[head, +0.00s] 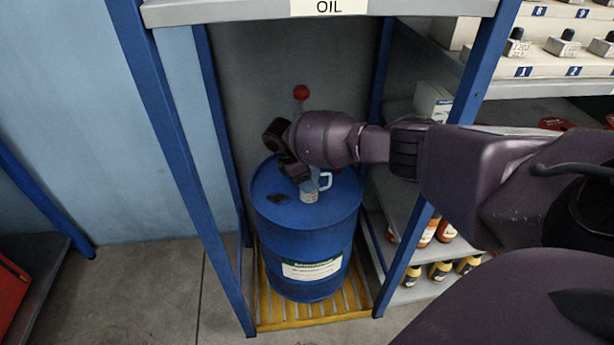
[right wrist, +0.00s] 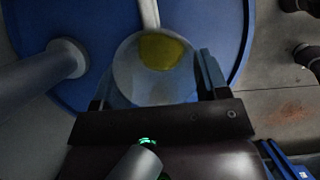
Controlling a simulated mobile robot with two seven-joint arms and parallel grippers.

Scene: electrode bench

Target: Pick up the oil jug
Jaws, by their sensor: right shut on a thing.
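The oil jug (head: 310,191) is a small, pale, see-through jug with a white handle on its right, on or just above the top of the blue drum (head: 306,240). In the right wrist view the jug (right wrist: 150,85) shows from above, with yellow oil inside. My right gripper (head: 298,176) reaches in from the right and is shut on the jug; in the wrist view its fingers (right wrist: 155,90) lie on both sides of it. I cannot tell whether the jug touches the drum. My left gripper is not in view.
The drum stands on a yellow slatted base (head: 315,309) inside a blue-posted rack with an OIL label (head: 329,7). A pump with a red knob (head: 301,92) rises behind the gripper. Shelves with bottles (head: 440,270) stand at the right. The floor (head: 150,285) at left is clear.

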